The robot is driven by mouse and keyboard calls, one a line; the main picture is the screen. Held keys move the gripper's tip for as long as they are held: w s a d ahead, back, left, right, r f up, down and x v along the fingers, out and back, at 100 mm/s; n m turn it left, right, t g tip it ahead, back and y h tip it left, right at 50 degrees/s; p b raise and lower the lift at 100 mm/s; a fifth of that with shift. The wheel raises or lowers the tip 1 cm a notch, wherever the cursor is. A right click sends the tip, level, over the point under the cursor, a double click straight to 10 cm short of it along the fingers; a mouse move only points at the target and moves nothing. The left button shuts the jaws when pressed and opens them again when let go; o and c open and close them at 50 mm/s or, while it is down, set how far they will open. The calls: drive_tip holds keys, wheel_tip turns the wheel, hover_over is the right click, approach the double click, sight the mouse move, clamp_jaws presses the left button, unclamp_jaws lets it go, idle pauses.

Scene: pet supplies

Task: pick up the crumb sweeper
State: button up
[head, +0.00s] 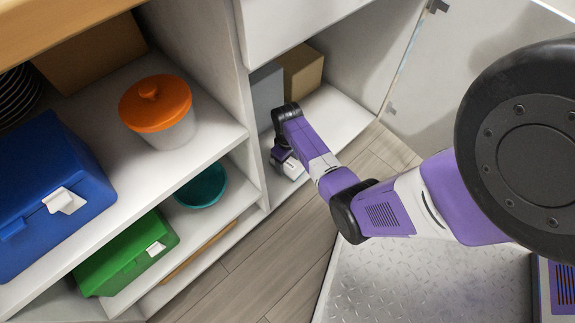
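My arm reaches from the right into the low open cabinet, and my gripper (287,164) is down near the cabinet floor. The gripper is small and partly covered by my own arm, so its fingers and anything between them cannot be made out. I cannot pick out the crumb sweeper; it may be hidden behind my wrist or gripper.
A grey box (266,92) and a cardboard box (301,72) stand behind my wrist in the cabinet. The cabinet door (440,85) is open at right. Shelves at left hold a blue case (45,190), an orange-lidded pot (157,107), a teal bowl (203,187) and a green case (125,255).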

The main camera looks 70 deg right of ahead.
sight(288, 163)
drive_tip(key=shift+c, duration=1.4)
wheel_tip(288, 163, up, 20)
drive_tip(key=p, duration=1)
drive_tip(key=shift+p, duration=0.35)
